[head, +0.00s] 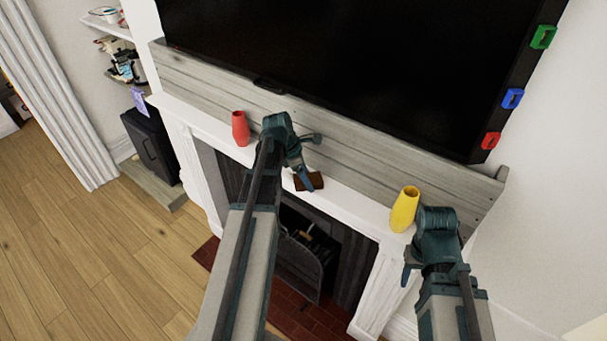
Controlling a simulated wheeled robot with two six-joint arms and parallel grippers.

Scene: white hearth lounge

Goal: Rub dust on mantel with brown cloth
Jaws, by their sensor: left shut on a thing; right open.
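The white mantel (347,200) runs from upper left to lower right above the fireplace. The brown cloth (315,181) is at the mantel's middle, dark and small. My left gripper (305,184) is shut on the cloth, at the level of the mantel top; whether the cloth presses on it is hard to tell. No dust can be made out; my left arm hides part of the mantel. My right gripper (407,272) is open and empty, at the mantel's right end near the yellow vase.
A red vase (240,128) stands on the mantel left of my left gripper, and a yellow vase (404,209) stands near the right end. A large black television (340,60) hangs above the grey wood board (400,165). A fire screen (299,262) stands below.

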